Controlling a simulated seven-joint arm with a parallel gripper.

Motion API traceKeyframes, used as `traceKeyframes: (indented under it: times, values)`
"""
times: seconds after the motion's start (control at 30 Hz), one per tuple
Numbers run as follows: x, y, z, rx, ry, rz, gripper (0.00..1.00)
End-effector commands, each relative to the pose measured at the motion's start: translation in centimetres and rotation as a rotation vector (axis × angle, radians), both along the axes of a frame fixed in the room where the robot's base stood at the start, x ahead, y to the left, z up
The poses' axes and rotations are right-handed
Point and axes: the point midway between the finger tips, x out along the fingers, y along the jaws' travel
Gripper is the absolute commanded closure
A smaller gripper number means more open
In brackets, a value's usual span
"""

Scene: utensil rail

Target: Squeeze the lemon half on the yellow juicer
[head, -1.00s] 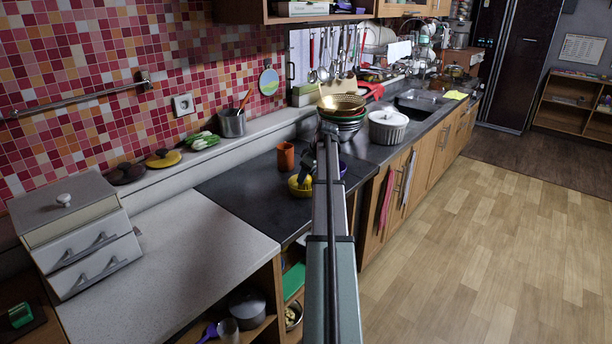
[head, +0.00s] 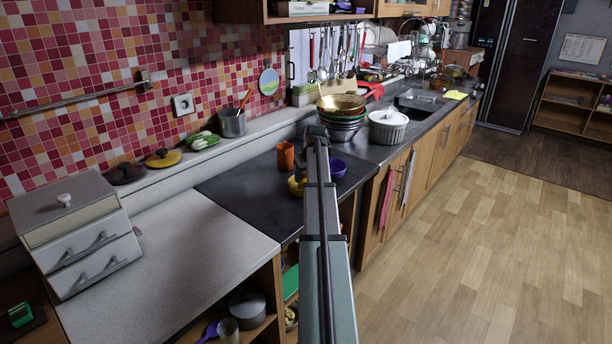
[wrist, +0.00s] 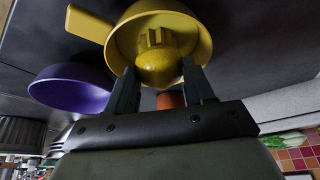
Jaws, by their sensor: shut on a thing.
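The yellow juicer (wrist: 199,45) is a round bowl with a flat handle and a ribbed cone (wrist: 152,37); it fills the top of the wrist view. In the head view only a part of the juicer (head: 293,187) shows left of my arm. The lemon half (wrist: 158,70) is a speckled yellow dome between my fingertips, close to the cone; I cannot tell if they touch. My gripper (wrist: 160,83) is shut on the lemon half, with a finger on each side. In the head view my arm hides the gripper and the lemon.
An orange cup (head: 285,156) stands behind the juicer, and a purple bowl (head: 339,168) stands to its right. Stacked bowls under a gold colander (head: 341,103) and a white lidded pot (head: 387,128) are further back. The dark counter (head: 240,192) is clear to the left.

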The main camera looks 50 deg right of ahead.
Motion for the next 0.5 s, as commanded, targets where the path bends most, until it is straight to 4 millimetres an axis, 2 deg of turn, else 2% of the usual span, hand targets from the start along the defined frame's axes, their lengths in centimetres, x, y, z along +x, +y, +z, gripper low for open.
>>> traceKeyframes:
  times: [0.5]
  values:
    - [0.22, 0.48, -0.01, 0.001, 0.002, -0.456, 0.74]
